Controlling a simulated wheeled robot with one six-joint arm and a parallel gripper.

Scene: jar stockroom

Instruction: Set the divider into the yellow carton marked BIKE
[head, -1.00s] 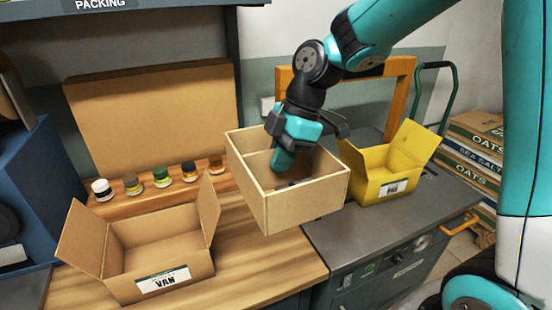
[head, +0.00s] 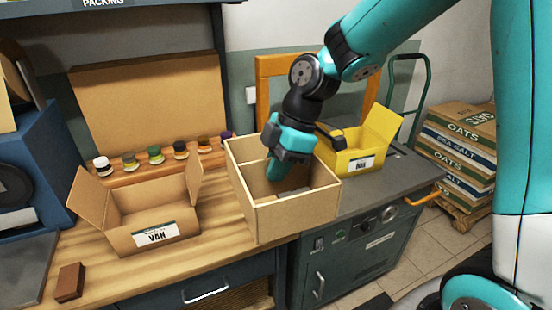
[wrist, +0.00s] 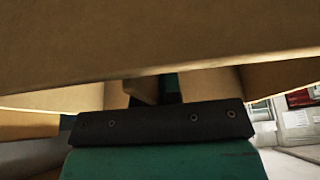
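The divider (head: 300,213), a tan open box-like frame with an inner wall, hangs above the gap between wooden bench and grey cabinet. My gripper (head: 277,180) reaches down inside it and appears shut on its inner wall; the fingertips are partly hidden. In the wrist view tan panels of the divider (wrist: 160,35) fill the top, and a panel stands close to the dark finger. The yellow carton (head: 349,163) sits on the grey cabinet with flaps open, right of and behind the divider. Its white label is too small to read surely. The divider partly overlaps it in the picture.
A brown carton marked VAN (head: 150,220) stands open on the wooden bench (head: 100,275), with several jars (head: 155,155) behind it. A reddish block (head: 70,282) lies front left. An orange frame (head: 262,85) rises behind the yellow carton. Stacked sacks (head: 455,150) stand right.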

